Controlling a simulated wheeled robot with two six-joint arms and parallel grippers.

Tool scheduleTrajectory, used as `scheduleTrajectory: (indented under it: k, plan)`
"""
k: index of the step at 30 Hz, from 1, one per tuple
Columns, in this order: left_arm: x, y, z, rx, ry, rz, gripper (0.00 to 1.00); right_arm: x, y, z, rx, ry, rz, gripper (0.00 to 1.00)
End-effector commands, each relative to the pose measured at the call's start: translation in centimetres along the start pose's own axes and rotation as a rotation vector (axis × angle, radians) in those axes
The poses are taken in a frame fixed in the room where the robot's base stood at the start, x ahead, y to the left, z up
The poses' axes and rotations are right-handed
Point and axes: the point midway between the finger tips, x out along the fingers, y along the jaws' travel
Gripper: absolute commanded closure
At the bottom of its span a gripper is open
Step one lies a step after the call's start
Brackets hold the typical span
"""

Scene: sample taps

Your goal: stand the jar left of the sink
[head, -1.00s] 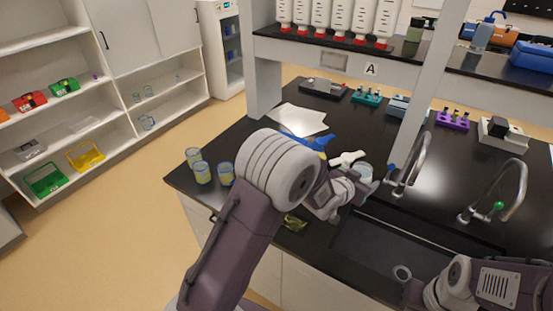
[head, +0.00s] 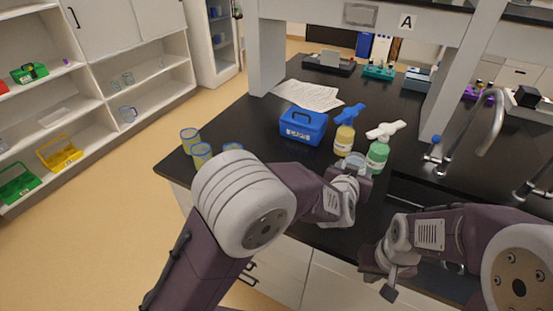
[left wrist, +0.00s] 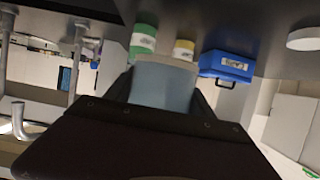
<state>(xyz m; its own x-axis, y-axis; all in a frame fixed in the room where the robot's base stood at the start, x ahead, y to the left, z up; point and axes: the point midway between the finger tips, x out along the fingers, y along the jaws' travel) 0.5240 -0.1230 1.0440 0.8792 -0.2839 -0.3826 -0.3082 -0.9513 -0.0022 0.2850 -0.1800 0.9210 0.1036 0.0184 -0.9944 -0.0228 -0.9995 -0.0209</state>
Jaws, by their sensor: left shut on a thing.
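The clear, pale-blue jar (head: 352,162) is in my left gripper (head: 354,172), just left of the sink (head: 420,192) in the head view. The left wrist view shows the jar (left wrist: 165,84) between the fingers, which are shut on it. In the head view it is close to the yellow bottle (head: 344,139) and the green bottle (head: 377,155). I cannot tell whether its base touches the bench. My right gripper (head: 381,279) is empty at the front edge of the sink, its fingers apart. My right forearm hides part of the sink.
A blue box (head: 303,126) and papers (head: 308,95) lie on the black bench (head: 250,130) behind and left. Several yellow-and-blue beakers (head: 201,154) stand at its left edge. A tap (head: 483,125) rises behind the sink. Bare bench lies between box and beakers.

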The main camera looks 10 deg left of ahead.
Motion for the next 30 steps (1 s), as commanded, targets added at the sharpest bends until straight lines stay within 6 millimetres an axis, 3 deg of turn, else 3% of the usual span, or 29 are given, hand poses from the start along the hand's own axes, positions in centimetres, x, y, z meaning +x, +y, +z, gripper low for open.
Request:
scheduleTrajectory:
  k: [5, 11, 15, 19, 26, 30]
  plan:
    - [0.1, -0.4, 0.3, 0.000, 0.002, 0.001, 0.79, 0.3, 0.0, 0.0, 0.000, 0.001, 0.000, 1.00]
    - [1.3, -5.2, 3.3, 0.000, -0.001, -0.004, 0.79, 2.1, 0.0, 0.2, 0.000, 0.001, 0.000, 1.00]
    - [2.0, -8.7, 4.9, -0.002, 0.000, -0.005, 0.79, 2.5, 0.0, 0.2, 0.000, 0.000, 0.000, 1.00]
    - [2.5, -10.9, 6.0, -0.001, 0.000, -0.003, 0.79, 2.5, 0.0, 0.2, 0.000, 0.000, 0.000, 1.00]
    - [2.7, -11.6, 6.7, 0.000, 0.001, 0.003, 0.79, 2.5, 0.0, 0.2, 0.000, 0.001, 0.000, 1.00]
    - [3.7, -11.6, 9.2, 0.000, -0.003, 0.003, 0.79, 2.8, 0.1, 0.3, 0.000, 0.001, 0.000, 1.00]
